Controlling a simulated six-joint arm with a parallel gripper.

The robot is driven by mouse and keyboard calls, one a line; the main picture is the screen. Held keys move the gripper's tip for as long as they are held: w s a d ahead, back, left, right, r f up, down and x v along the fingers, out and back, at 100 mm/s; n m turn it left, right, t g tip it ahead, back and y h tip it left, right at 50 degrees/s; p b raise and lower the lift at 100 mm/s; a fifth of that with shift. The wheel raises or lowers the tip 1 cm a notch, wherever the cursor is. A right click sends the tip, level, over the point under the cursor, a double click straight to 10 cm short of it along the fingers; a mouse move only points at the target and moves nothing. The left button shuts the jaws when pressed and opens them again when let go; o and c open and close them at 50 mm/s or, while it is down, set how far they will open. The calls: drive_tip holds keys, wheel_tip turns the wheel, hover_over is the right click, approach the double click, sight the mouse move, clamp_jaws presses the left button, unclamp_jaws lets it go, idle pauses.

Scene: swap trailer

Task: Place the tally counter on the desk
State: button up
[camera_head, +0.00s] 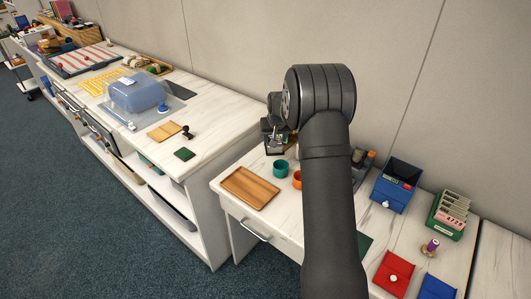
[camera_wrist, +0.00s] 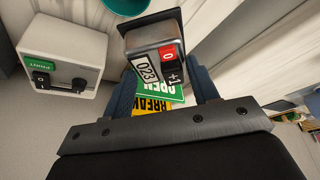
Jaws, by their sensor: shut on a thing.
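The tally counter (camera_wrist: 152,42) is a grey metal box with a dark top plate, a white 023 label, a red 0 key and a black +1 key. My gripper (camera_wrist: 164,84) is shut on it, with one blue-grey finger on each side of its lower part in the wrist view. In the head view my arm hides most of the gripper area, and I cannot clearly make out the counter there. The desk (camera_head: 286,213) is the pale wood-grained surface around and below my arm. I cannot tell whether the counter touches it.
A teal cup (camera_head: 281,168), an orange cup (camera_head: 297,181) and a wooden tray (camera_head: 250,188) stand on the desk. A white PRINT device (camera_wrist: 62,52) is left of the counter. Blue box (camera_head: 394,186) and red pouch (camera_head: 394,273) lie right. A higher counter (camera_head: 215,112) stands left.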

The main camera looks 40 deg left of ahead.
drive_tip(key=shift+s+a+f, duration=0.35)
drive_tip(key=shift+a+f, duration=0.75)
drive_tip(key=shift+f, duration=0.25)
drive_tip(key=shift+s+a+f, duration=0.3)
drive_tip(key=shift+a+f, duration=0.8)
drive_tip(key=shift+f, duration=0.2)
drive_tip(key=shift+s+a+f, duration=0.35)
drive_tip(key=shift+a+f, duration=0.75)
drive_tip(key=shift+f, duration=0.25)
drive_tip(key=shift+f, duration=0.15)
drive_tip(key=o, duration=1.3)
drive_tip(key=v, duration=1.2)
